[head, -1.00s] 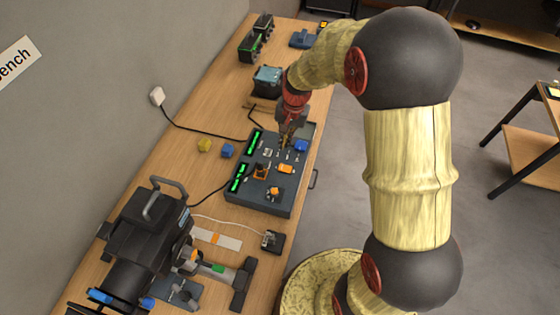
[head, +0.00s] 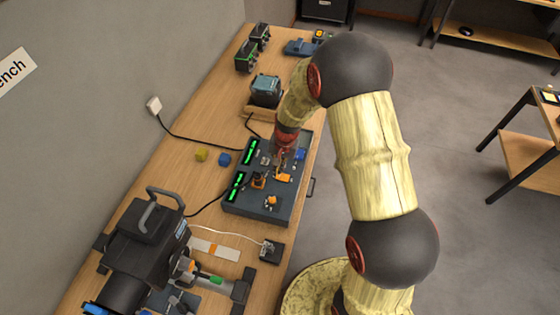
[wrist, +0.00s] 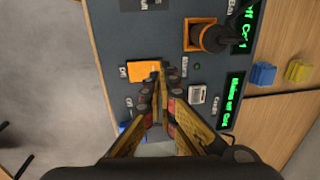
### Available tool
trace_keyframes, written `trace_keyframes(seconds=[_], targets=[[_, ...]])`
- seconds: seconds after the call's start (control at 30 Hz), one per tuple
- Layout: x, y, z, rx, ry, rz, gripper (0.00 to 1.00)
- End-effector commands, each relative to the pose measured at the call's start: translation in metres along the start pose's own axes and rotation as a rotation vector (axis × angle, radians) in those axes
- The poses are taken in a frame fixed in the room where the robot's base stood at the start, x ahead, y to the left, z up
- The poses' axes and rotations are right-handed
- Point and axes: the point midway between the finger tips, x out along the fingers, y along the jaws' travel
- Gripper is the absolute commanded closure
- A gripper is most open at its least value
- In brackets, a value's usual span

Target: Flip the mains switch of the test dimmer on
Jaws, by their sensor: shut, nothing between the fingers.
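The test dimmer is a dark grey panel (head: 242,209) on the bench, with lit green displays (head: 249,152). Its orange mains switch (wrist: 141,71) sits left of the fingertips in the wrist view, beside the label "Off". It also shows in the head view (head: 284,178). My gripper (wrist: 159,80) is shut and empty, its tips at the switch's right edge; I cannot tell whether they touch. In the head view my gripper (head: 281,166) is low over the panel. One green display (wrist: 231,100) appears to read "Mains off".
An orange-framed socket with a black plug (wrist: 208,37) lies near the switch. A blue block (head: 224,159) and a yellow block (head: 201,155) lie left of the panel. A large black lamp (head: 140,238) and a small dark box (head: 270,250) stand nearer.

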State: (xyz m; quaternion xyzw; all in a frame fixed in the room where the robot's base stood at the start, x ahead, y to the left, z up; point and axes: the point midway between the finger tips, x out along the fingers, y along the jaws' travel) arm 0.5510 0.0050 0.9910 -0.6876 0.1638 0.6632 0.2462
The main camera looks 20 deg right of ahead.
Motion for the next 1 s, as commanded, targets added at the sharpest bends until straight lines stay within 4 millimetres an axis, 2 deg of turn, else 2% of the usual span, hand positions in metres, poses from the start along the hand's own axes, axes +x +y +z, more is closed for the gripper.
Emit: trace_keyframes(seconds=[0.2, 0.6, 0.77, 1.0], targets=[[0.017, 0.0, 0.0, 0.0, -0.001, 0.0, 1.0], [0.02, 0.0, 0.0, 0.0, 0.0, 0.0, 1.0], [0.033, -0.003, 0.0, -0.001, 0.001, -0.001, 1.0], [0.028, -0.002, 0.0, 0.0, 0.0, 0.0, 1.0]])
